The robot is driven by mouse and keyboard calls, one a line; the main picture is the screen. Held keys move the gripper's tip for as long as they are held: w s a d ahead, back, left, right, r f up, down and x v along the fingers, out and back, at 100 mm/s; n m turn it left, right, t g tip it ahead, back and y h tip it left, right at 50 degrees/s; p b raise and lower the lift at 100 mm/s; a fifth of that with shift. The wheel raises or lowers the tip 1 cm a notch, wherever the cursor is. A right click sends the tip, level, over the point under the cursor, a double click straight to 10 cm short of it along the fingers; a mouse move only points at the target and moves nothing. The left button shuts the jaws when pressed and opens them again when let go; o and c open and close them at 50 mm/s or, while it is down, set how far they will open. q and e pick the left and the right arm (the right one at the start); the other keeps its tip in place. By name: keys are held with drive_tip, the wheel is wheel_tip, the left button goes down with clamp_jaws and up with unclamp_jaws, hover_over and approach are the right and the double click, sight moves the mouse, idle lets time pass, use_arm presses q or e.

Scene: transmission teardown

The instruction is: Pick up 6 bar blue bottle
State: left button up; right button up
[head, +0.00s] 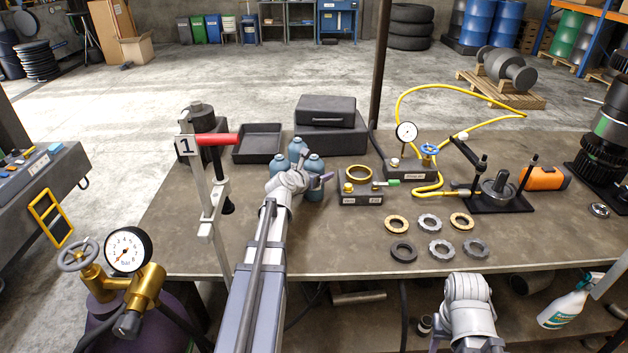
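Three blue-grey bottles stand close together on the workbench: a left bottle (278,163), a back bottle (296,147) and a right bottle (315,164). No pressure marking is readable on any of them. My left gripper (314,170) is at the right bottle, its two purple-grey fingers spread apart on either side of it. I cannot tell whether they touch it. My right arm is low at the bottom right, in front of the bench. Its gripper is mostly cut off by the frame edge.
A black tray (258,142) and black cases (326,110) stand behind the bottles. A red-handled press (215,139) is to the left. A small fixture (361,198), several rings and a gauge stand (407,162) are to the right. A bar gauge (128,250) stands at the front left.

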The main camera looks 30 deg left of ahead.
use_arm(q)
clamp_jaws()
idle(0.3)
drive_tip(key=shift+r, duration=0.2)
wheel_tip(320, 180, up, 10)
drive_tip(key=p, duration=1)
drive_tip(key=shift+f, duration=0.1)
